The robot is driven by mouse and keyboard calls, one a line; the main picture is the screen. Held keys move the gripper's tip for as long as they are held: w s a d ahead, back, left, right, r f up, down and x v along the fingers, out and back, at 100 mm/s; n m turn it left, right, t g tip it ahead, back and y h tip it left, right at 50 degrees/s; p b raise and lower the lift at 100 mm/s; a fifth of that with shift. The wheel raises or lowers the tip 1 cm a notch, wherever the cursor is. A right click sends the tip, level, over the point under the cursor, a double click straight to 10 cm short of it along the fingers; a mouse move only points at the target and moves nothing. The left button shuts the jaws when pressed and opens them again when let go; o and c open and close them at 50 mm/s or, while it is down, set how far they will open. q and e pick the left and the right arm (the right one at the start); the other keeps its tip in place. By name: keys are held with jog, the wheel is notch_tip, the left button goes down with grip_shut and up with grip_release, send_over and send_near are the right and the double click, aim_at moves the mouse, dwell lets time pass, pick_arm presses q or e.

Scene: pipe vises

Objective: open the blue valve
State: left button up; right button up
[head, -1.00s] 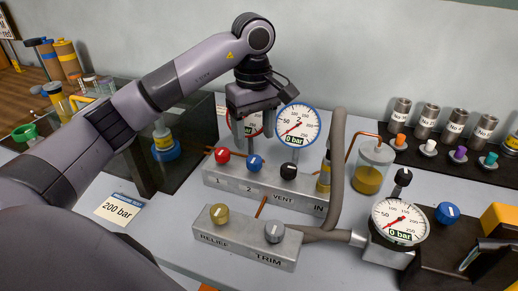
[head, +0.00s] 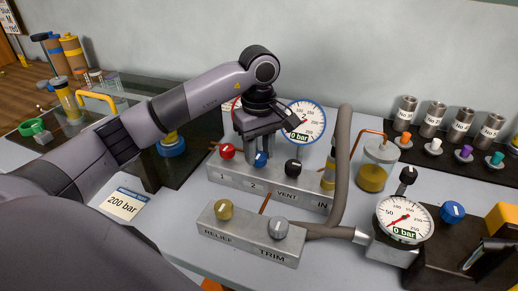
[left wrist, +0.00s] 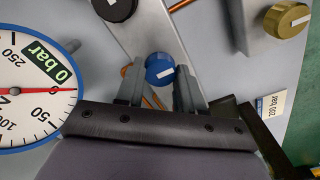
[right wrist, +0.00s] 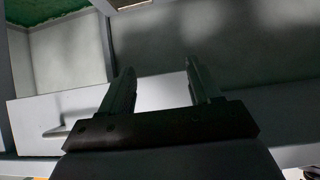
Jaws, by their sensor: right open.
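The blue valve knob (head: 260,159) with a white mark sits on the grey manifold (head: 230,180), by the label 2, between a red knob (head: 227,151) and a black knob (head: 293,167). In the left wrist view the blue knob (left wrist: 159,68) shows just ahead of and between the fingertips. My left gripper (head: 261,150) points down right above the knob, its fingers apart (left wrist: 160,80); I cannot tell whether they touch it. My right gripper (right wrist: 158,80) is open and empty, away from the manifold.
Behind the left gripper stands a blue-rimmed gauge (head: 303,121) reading 0 bar. A grey hose (head: 342,165) rises right of the manifold. In front is a block with gold (head: 223,209) and grey (head: 278,228) knobs. Another blue knob (head: 452,212) stands far right.

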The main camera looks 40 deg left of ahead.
pick_arm(q)
jog(key=shift+n, duration=0.3)
jog(key=n, duration=1.2)
jog(key=shift+n, duration=2)
jog(key=o, duration=1)
jog(key=shift+o, duration=0.2)
